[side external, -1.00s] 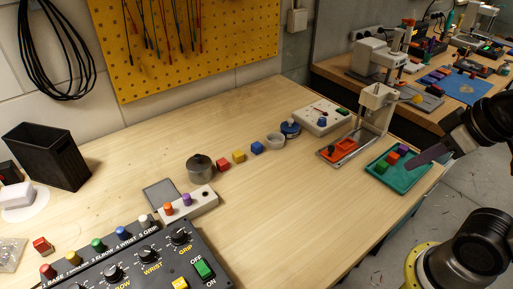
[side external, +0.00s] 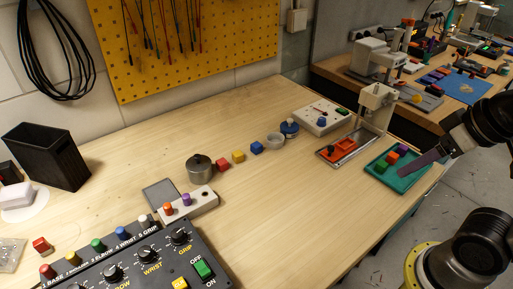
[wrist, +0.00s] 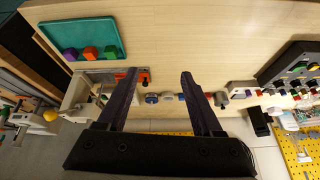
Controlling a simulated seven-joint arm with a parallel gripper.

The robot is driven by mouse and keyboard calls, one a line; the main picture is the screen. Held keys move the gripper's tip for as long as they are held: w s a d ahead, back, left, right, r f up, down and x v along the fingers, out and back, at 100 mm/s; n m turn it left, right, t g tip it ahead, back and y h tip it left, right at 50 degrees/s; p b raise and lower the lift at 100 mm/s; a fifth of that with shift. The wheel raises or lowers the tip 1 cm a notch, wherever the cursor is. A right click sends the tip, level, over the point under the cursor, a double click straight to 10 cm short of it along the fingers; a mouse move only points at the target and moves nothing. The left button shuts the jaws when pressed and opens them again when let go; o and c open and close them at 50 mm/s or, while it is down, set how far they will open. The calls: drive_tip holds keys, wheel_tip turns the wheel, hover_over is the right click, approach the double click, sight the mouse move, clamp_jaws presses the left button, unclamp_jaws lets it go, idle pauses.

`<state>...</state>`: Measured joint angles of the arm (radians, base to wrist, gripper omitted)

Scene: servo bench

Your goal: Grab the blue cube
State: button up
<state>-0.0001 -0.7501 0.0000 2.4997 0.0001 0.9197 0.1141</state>
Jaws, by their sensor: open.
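The blue cube (side external: 257,147) sits on the wooden bench in a row, between a yellow cube (side external: 238,156) on its left and a small grey ring-shaped dish (side external: 275,140) on its right. In the wrist view a small blue patch that looks like the cube (wrist: 181,97) shows just beside the right finger, which may hide part of it. My gripper (side external: 404,171) is at the right side, near the green tray and well away from the cube. In the wrist view my gripper (wrist: 160,73) has its fingers wide apart with nothing between them.
A green tray (side external: 407,179) with coloured cubes lies at the right edge. A small press (side external: 377,96) with an orange tray stands behind it. A red cube (side external: 222,165) and metal pot (side external: 200,168) continue the row. The bench front is clear; a control box (side external: 150,262) is front left.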

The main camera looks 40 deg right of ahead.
drive_tip(key=w+a+r+m+g, duration=0.1)
drive_tip(key=w+r+m, duration=1)
drive_tip(key=w+r, duration=0.25)
drive_tip(key=m+g, duration=0.4)
drive_tip(key=m, duration=0.1)
hover_over(257, 144)
wheel_tip(257, 144, down, 23)
drive_tip(key=shift+w+a+f, duration=0.1)
drive_tip(key=shift+w, duration=0.05)
drive_tip(key=shift+f, duration=2.9)
